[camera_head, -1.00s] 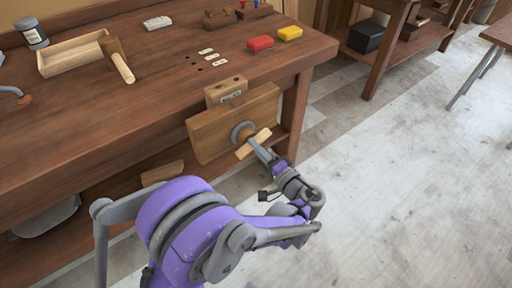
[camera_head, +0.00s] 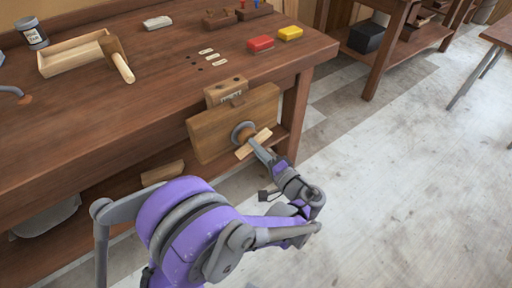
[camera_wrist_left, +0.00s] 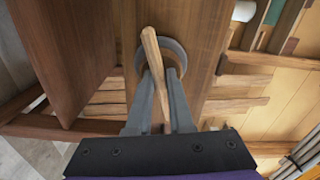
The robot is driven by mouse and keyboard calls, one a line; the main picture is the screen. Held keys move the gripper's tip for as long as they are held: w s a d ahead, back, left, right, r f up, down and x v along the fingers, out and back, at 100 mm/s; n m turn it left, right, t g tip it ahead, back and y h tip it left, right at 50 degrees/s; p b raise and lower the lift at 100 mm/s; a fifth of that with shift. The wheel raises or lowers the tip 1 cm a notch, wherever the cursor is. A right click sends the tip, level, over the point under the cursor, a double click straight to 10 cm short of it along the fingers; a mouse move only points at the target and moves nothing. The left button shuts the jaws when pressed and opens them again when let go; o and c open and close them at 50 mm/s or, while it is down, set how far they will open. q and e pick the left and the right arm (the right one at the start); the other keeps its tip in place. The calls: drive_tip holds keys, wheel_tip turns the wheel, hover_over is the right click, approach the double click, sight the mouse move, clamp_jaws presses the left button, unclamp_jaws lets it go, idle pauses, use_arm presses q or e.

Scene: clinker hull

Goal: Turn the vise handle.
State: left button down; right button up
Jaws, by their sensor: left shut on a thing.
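The wooden vise (camera_head: 212,133) is mounted on the front of the workbench near its right corner, with a round grey collar (camera_head: 242,132) on its face. The vise handle (camera_head: 254,143), a pale wooden bar, crosses in front of the collar, tilted up to the right. My left gripper (camera_head: 254,146) reaches it from the lower right and is shut on the bar. In the left wrist view the handle (camera_wrist_left: 152,50) passes between the two grey fingers (camera_wrist_left: 160,85), in front of the collar (camera_wrist_left: 174,49). My right gripper is not in view.
The workbench top (camera_head: 120,125) holds a wooden tray (camera_head: 72,56), a mallet (camera_head: 117,60), a jar (camera_head: 32,33), a red block (camera_head: 261,43) and a yellow block (camera_head: 290,33). Open floor (camera_head: 400,170) lies to the right.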

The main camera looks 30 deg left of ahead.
use_arm(q)
drive_tip(key=shift+d, duration=0.1)
drive_tip(key=c, duration=0.9)
unclamp_jaws()
drive_tip(key=shift+o, duration=0.2)
drive_tip(key=v, duration=1.1)
drive_tip(key=shift+p, duration=0.45)
